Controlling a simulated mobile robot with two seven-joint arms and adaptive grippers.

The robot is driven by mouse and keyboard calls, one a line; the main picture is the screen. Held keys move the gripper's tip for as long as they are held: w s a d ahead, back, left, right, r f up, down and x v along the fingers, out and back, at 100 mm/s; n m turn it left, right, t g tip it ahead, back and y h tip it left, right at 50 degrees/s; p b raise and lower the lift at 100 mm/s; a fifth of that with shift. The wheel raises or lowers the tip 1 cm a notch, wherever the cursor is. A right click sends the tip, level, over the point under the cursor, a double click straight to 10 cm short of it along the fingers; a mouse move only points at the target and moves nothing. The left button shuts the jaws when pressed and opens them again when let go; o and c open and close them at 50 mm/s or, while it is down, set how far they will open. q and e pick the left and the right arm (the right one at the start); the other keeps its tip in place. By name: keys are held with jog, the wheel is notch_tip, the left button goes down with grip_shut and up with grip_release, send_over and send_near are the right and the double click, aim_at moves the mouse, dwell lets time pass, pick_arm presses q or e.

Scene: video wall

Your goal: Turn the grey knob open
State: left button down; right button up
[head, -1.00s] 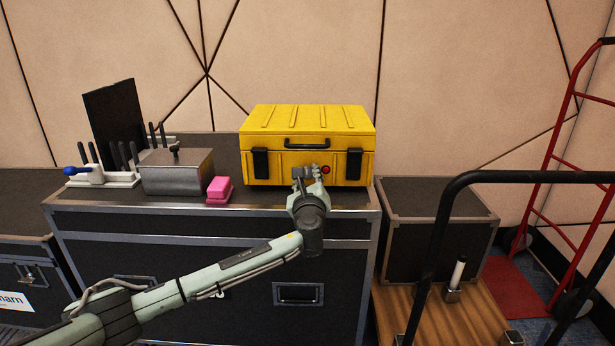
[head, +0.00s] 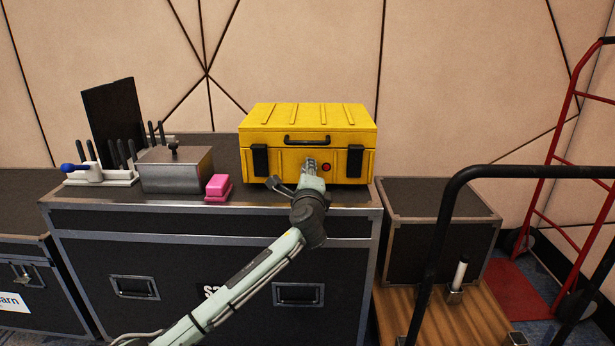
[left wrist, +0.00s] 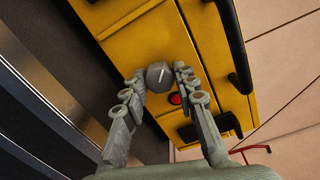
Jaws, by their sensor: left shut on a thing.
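The grey knob (left wrist: 158,76) is on the front of the yellow case (head: 308,115). It is faceted and has a white line, tilted in the left wrist view. My left gripper (head: 297,175) is at the front of the case, and in the left wrist view its fingers (left wrist: 158,82) are shut on the knob, one on each side. In the head view the gripper largely hides the knob. A red button (left wrist: 175,98) is close beside the knob; it also shows in the head view (head: 326,167). My right gripper is not in view.
The case stands on a black flight case (head: 190,222). A pink block (head: 218,186), a metal box (head: 175,170) and a white holder with a blue-ended tool (head: 95,178) are to its left. A cart with a black handle (head: 440,235) is at the right.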

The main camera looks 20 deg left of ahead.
pick_arm(q)
jog(key=n+b, duration=0.1)
jog(key=n, duration=0.4)
jog(key=shift+f, duration=0.15)
jog(key=shift+n+h+b, duration=0.3)
jog(key=shift+n+b, duration=0.2)
jog(key=shift+n, duration=1.2)
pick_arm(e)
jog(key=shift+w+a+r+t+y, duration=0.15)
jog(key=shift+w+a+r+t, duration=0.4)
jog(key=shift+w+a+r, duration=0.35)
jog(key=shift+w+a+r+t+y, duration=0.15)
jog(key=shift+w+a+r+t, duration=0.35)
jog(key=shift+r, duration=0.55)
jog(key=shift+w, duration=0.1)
pick_arm(q)
jog(key=c, duration=1.2)
grip_release()
jog(key=shift+o, duration=0.2)
jog(key=shift+s, duration=0.1)
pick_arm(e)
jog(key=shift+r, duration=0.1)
pick_arm(q)
jog(key=v, duration=1.2)
